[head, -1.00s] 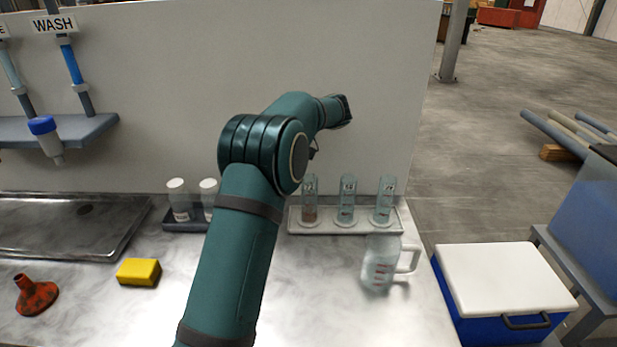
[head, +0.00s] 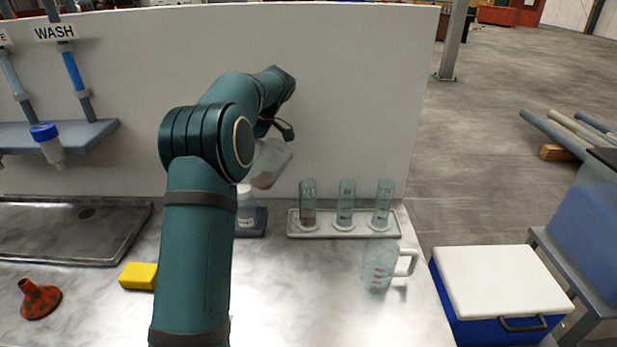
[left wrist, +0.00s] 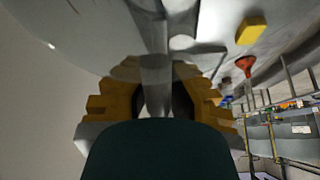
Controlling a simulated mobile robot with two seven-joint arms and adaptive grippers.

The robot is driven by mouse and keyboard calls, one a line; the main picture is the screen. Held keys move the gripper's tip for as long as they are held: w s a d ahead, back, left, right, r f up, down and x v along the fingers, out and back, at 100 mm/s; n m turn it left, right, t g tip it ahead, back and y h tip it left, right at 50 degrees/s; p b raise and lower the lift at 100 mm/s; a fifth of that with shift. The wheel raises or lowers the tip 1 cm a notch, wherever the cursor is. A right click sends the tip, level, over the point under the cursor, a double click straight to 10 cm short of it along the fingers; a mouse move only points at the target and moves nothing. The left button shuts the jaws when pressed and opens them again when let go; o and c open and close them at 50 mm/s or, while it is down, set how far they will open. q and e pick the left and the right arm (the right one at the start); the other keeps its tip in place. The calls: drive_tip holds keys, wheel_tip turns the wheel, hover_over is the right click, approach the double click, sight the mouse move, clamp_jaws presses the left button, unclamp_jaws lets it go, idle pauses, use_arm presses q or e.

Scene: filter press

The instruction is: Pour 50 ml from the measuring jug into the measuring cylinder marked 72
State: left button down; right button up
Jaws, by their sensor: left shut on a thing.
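My left gripper (head: 280,130) is shut on a clear jug (head: 270,163), held tilted in the air left of and above the cylinder rack, with some brownish content showing. In the left wrist view the yellow fingers (left wrist: 155,95) close around its clear handle (left wrist: 156,75). Three clear measuring cylinders stand upright in a pale rack (head: 343,229): left (head: 308,204), with brownish content low down, middle (head: 345,204) and right (head: 383,203). Their number marks are too small to read. My right gripper is not in view.
A white-capped bottle (head: 245,206) stands in a dark holder behind my arm. A yellow sponge (head: 138,276), a red funnel (head: 40,299) and a metal sink tray (head: 60,235) are at left. A blue cooler (head: 505,290) stands at right. The bench front centre is clear.

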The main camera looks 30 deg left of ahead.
use_arm(q)
drive_tip(key=shift+s+a+f+t+h+p, duration=0.4)
drive_tip(key=shift+a+h+p, duration=0.3)
drive_tip(key=shift+h+p, duration=0.4)
drive_tip(key=shift+s+a+f+t+h+p, duration=0.25)
drive_tip(key=shift+a+t+h+p, duration=0.35)
drive_tip(key=shift+p, duration=0.65)
drive_tip(key=shift+s+a+f+t+h+p, duration=0.35)
drive_tip(key=shift+a+h+p, duration=0.4)
drive_tip(key=shift+h+p, duration=0.45)
